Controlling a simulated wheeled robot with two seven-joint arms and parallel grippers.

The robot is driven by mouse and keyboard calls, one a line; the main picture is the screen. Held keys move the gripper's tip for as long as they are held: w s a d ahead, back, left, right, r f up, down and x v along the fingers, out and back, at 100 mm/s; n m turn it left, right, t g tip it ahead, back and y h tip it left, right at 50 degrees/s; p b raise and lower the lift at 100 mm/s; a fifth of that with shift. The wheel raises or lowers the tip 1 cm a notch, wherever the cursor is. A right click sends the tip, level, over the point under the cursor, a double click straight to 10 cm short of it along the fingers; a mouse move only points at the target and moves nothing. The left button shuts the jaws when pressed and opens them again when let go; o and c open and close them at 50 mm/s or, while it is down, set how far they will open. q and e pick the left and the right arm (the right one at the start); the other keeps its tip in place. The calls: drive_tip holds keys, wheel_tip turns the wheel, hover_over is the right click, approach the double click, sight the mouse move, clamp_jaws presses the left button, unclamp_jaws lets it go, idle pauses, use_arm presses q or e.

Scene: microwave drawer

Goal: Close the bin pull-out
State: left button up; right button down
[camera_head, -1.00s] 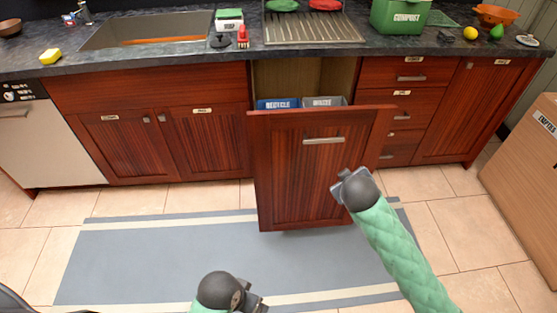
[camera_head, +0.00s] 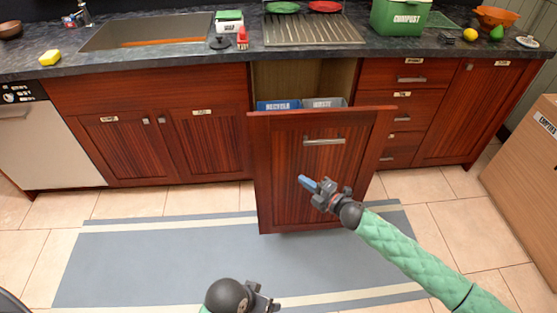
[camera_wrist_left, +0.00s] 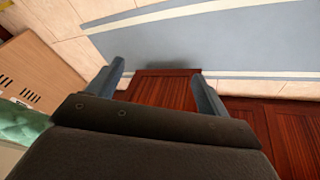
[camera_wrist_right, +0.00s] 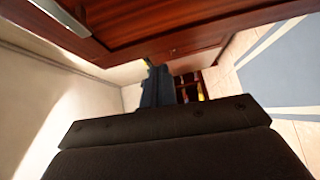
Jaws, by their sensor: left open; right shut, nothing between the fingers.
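The bin pull-out (camera_head: 285,180) has a dark red wood front and stands out from the cabinet row, open. A metal bar handle (camera_head: 324,141) is near its top. Behind the front are a blue recycle bin (camera_head: 278,105) and a grey waste bin (camera_head: 325,103). My right gripper (camera_head: 308,184) is shut and empty, in front of the panel below the handle; whether it touches the panel I cannot tell. In the right wrist view its fingers (camera_wrist_right: 157,86) are together, with the wood front above. My left gripper (camera_wrist_left: 158,84) is open and empty, low over the mat.
The grey-blue mat (camera_head: 150,260) covers the floor before the cabinets. A cardboard box (camera_head: 525,170) stands at the right. The counter (camera_head: 165,58) above holds a sink, a drying rack and a green compost bin (camera_head: 401,16). The dishwasher (camera_head: 45,140) is at the left.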

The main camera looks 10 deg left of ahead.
drive_tip(key=s+n+g+y, duration=0.1)
drive_tip(key=p, duration=0.2)
approach(269, 154)
drive_tip(key=s+a, duration=0.1)
drive_tip(key=a, duration=0.2)
drive_tip(key=w, duration=0.1)
drive_tip(key=w+a, duration=0.1)
drive_tip(key=w, duration=0.1)
drive_tip(key=shift+a+p, duration=0.25)
drive_tip(key=shift+p, duration=0.15)
use_arm(q)
drive_tip(key=s+a+r+g+y, duration=0.1)
drive_tip(key=a+r, duration=0.3)
drive_tip(key=shift+s+r, duration=0.15)
use_arm(e)
drive_tip(key=shift+w+a+f, duration=0.1)
drive_tip(key=shift+w+a, duration=0.1)
drive_tip(key=shift+w, duration=0.4)
use_arm(q)
drive_tip(key=shift+d, duration=0.1)
use_arm(e)
drive_tip(key=shift+n, duration=0.3)
